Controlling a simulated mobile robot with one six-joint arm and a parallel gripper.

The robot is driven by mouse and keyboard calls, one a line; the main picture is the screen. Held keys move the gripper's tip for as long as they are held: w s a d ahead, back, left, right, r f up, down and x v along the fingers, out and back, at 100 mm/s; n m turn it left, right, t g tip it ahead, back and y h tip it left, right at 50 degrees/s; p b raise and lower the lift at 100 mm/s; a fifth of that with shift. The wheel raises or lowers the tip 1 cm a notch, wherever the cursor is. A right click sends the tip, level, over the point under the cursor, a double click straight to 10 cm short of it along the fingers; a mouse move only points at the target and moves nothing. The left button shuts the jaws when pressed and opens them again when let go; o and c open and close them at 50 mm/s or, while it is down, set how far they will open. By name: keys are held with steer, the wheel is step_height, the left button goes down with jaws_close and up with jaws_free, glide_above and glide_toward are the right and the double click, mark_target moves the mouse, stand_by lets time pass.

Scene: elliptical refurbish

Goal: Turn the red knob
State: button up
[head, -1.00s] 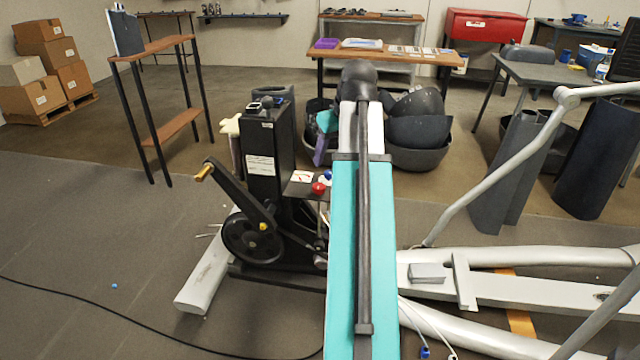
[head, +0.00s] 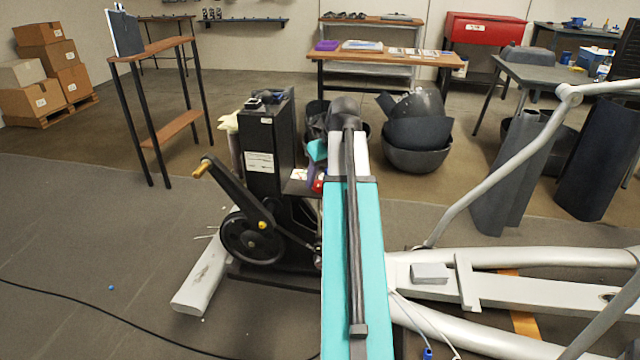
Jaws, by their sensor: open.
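The red knob (head: 319,185) shows only in part, just left of my teal arm link, on the side of the black machine housing (head: 266,160). My arm hides its right side. My arm reaches forward through the middle of the head view and bends down at its far end. A teal and a purple wrist part of mine show beside the arm, just above the knob. My gripper's fingers are hidden behind the arm, so their distance to the knob and any contact cannot be seen.
A crank arm with a yellow handle (head: 202,168) sticks out left of the housing. Dark bowl-shaped covers (head: 417,160) stand behind my arm. The grey machine frame (head: 520,290) extends right. A black cable (head: 130,325) crosses the floor at left, which is otherwise mostly open.

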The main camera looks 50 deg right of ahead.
steer(key=shift+x, duration=1)
steer(key=shift+c, duration=0.5)
steer(key=c, duration=0.9)
steer(key=shift+c, duration=0.2)
